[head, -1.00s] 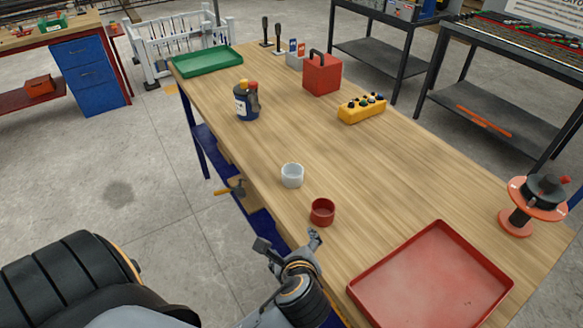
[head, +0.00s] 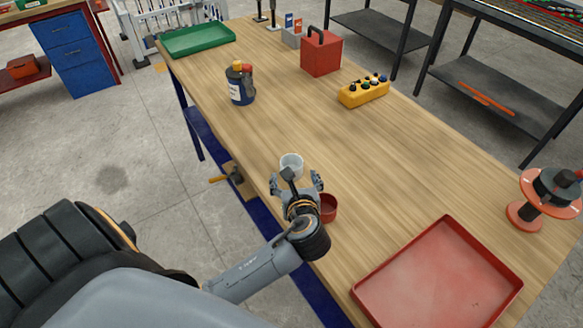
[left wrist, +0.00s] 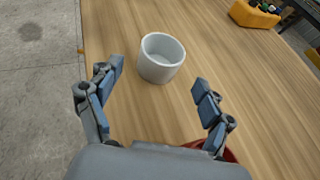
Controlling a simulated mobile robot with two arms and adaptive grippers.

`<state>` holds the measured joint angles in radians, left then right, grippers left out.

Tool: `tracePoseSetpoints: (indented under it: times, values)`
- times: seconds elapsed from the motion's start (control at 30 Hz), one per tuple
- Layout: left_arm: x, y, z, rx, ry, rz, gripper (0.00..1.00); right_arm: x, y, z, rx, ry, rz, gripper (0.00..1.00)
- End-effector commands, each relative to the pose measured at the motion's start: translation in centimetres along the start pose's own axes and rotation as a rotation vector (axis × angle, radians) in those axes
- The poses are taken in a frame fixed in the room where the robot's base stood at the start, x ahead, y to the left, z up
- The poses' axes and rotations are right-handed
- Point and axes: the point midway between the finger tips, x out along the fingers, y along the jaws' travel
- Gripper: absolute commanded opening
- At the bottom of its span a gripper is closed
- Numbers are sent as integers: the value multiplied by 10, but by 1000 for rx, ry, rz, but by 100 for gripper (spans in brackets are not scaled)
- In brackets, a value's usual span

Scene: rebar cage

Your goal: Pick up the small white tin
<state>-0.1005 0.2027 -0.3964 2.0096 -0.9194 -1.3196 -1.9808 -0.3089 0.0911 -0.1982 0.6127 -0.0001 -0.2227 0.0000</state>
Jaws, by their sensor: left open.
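The small white tin (head: 291,163) is an open round cup standing upright on the wooden table near its left edge. It also shows in the left wrist view (left wrist: 160,60), ahead of my fingers. My left gripper (head: 304,181) is open and empty, close to the tin on its near side. In the left wrist view the gripper's fingers (left wrist: 158,80) are spread apart, with the tin just beyond the fingertips. In the head view the gripper hides the tin's lower near part. My right gripper is not in view.
A red tin (head: 328,207) stands right beside my left gripper, partly hidden by it. A red tray (head: 437,275) lies at the near right. The table's middle is clear.

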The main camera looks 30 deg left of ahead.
Motion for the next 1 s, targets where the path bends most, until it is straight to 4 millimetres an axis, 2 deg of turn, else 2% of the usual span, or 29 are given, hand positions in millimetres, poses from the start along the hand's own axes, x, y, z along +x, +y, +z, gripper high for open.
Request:
tracePoseSetpoints:
  times: [0.17,0.33,0.63,0.67,0.93,1.0]
  values:
    - [21,0,2,0,-2,3,80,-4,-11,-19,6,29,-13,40]
    - [45,0,2,1,-1,2,80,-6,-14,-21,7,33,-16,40]
    - [52,0,1,-1,0,0,80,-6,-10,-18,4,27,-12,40]
    - [52,0,1,-1,0,0,78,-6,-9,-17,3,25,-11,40]
    - [52,0,0,0,0,0,23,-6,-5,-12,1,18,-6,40]
    - [52,0,1,-1,0,0,22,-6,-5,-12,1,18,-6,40]
